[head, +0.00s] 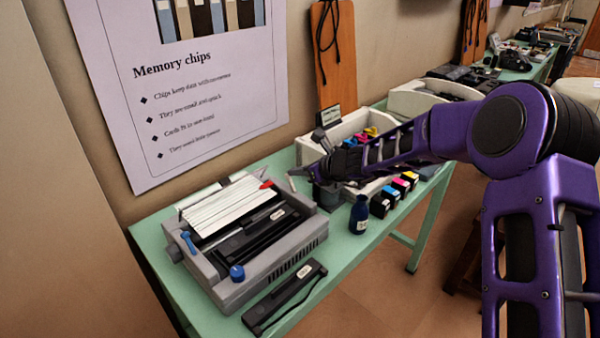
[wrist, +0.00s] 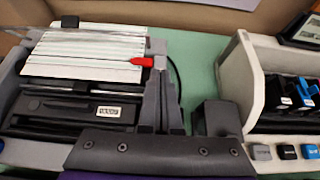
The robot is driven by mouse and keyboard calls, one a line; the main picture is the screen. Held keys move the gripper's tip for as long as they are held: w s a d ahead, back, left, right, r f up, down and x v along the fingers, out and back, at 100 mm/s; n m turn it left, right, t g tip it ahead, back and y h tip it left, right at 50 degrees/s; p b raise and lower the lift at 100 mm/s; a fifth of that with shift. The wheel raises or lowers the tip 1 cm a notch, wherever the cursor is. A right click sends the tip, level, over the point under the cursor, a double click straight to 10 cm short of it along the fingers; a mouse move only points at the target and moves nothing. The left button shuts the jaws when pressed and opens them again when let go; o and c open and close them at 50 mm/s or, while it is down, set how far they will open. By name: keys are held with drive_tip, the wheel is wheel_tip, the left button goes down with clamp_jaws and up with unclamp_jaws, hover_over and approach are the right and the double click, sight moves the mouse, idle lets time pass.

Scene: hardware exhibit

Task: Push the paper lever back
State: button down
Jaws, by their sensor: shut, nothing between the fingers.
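A grey printer (head: 307,243) stands on the green table with white paper (head: 225,205) in its top. The paper lever, with a red tip (head: 266,185), is at the paper's upper right corner. The red tip also shows in the wrist view (wrist: 142,62), pointing left over the paper. My gripper (head: 294,178) is shut and empty, just right of the lever. In the wrist view its grey fingers (wrist: 160,70) reach up close beside the red tip; I cannot tell whether they touch it. The lever's lower part is hidden.
A blue lever (head: 188,242) and blue knob (head: 237,272) are on the printer. A black cartridge (head: 285,296) lies in front. A dark blue bottle (head: 359,215) and several ink cartridges (head: 380,204) stand right of it.

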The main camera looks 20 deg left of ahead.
drive_tip(key=shift+r, duration=0.15)
drive_tip(key=shift+r+p, duration=0.7)
drive_tip(key=s+d+r, duration=0.2)
drive_tip(key=d+r, duration=0.3)
drive_tip(key=r, duration=0.6)
drive_tip(key=shift+s+d+r+p, duration=0.15)
drive_tip(key=shift+d+r+p, duration=0.15)
